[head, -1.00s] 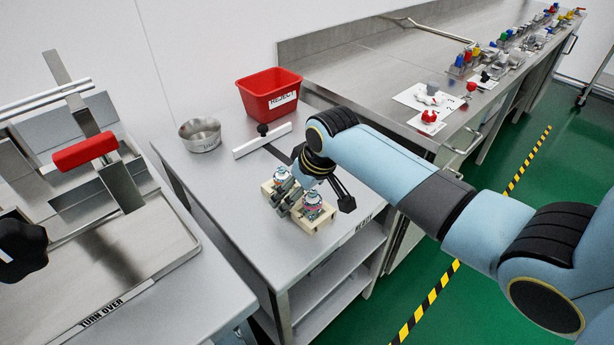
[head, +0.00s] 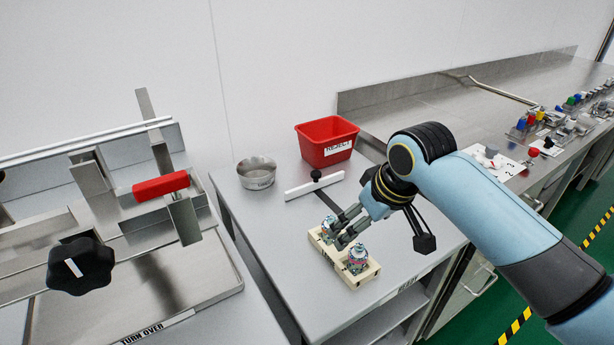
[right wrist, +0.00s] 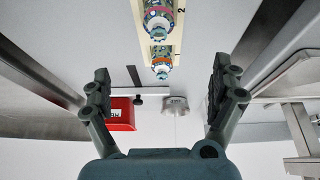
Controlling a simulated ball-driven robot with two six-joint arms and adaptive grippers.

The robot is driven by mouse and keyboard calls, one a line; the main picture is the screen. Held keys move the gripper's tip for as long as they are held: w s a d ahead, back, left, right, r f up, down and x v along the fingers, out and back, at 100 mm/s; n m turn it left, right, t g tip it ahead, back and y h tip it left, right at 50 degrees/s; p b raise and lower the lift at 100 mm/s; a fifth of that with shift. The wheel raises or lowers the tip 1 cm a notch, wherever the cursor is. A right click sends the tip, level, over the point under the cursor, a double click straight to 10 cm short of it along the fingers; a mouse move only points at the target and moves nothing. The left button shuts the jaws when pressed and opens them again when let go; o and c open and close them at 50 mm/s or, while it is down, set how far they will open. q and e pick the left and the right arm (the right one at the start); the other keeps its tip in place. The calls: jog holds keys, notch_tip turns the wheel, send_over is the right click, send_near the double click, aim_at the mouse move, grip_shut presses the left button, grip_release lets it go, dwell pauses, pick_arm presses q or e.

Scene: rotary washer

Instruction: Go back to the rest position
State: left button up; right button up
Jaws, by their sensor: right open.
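My right gripper (head: 344,236) is above the small table, beside a pale wooden block (head: 368,277) that holds two colourful patterned parts. The nearer part (head: 358,258) stands clear of the fingers; the farther part (head: 329,226) is close beside them. In the right wrist view my right gripper (right wrist: 162,88) has its fingers spread wide with nothing between them. The two parts show there beyond the fingertips, one at the top (right wrist: 158,18) and one lower (right wrist: 161,61). My left gripper is not in view.
A steel bowl (head: 257,174), a red REJECT bin (head: 326,142) and a white bar with a black knob (head: 314,187) stand behind the block. At left is a steel fixture with a red handle (head: 160,187) and a black knob (head: 80,266). A long counter (head: 440,110) runs right.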

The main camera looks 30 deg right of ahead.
jog(key=s+a+r+h, duration=0.1)
jog(key=s+a+r, duration=0.15)
jog(key=s, duration=0.75)
jog(key=s+a+r, duration=0.1)
jog(key=s+r, duration=0.2)
jog(key=s, duration=0.8)
notch_tip(320, 180, down, 36)
jog(key=s+d+g+b, duration=0.3)
jog(key=b, duration=0.5)
jog(key=s+f+b, duration=0.5)
jog(key=s+f, duration=1.2)
jog(key=f, duration=0.2)
jog(key=shift+d+g, duration=0.2)
jog(key=shift+g, duration=0.2)
jog(key=shift+f, duration=0.1)
